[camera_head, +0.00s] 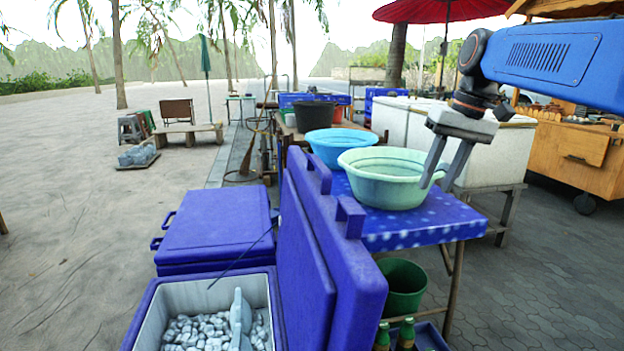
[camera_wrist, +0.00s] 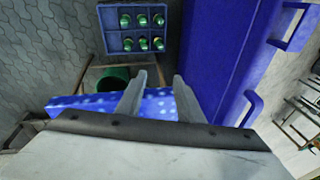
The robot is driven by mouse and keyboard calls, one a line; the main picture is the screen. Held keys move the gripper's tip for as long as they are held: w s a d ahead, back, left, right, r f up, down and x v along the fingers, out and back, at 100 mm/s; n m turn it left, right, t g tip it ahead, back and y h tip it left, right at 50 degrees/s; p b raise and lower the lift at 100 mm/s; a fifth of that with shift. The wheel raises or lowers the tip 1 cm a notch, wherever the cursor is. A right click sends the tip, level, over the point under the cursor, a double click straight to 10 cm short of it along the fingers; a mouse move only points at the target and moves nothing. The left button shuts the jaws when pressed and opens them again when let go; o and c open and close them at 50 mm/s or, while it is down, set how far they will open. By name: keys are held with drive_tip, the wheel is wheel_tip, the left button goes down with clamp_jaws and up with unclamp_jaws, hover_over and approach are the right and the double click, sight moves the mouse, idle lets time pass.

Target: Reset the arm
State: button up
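My arm comes in from the upper right of the head view. My gripper (camera_head: 441,184) hangs at the right edge of a pale green basin (camera_head: 375,184), its fingers pointing down and spread apart. One finger overlaps the basin's rim in the picture; I cannot tell whether it touches. In the wrist view my gripper (camera_wrist: 160,82) shows two grey fingers with a gap between them and nothing held. The basin does not show in the wrist view.
A table with a blue spotted cloth (camera_head: 440,226) bears the basin and a blue basin (camera_head: 341,138). An open blue cooler (camera_head: 150,318) of pale stones or ice stands in front, its lid (camera_head: 322,240) upright. A green bucket (camera_head: 402,283) and a bottle crate (camera_wrist: 112,34) are low down.

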drive_tip(key=s+d+f+t+h, duration=0.2)
drive_tip(key=s+f+t, duration=0.1)
drive_tip(key=s+f, duration=2.1)
drive_tip(key=shift+s+f+m, duration=0.3)
drive_tip(key=shift+f, duration=0.35)
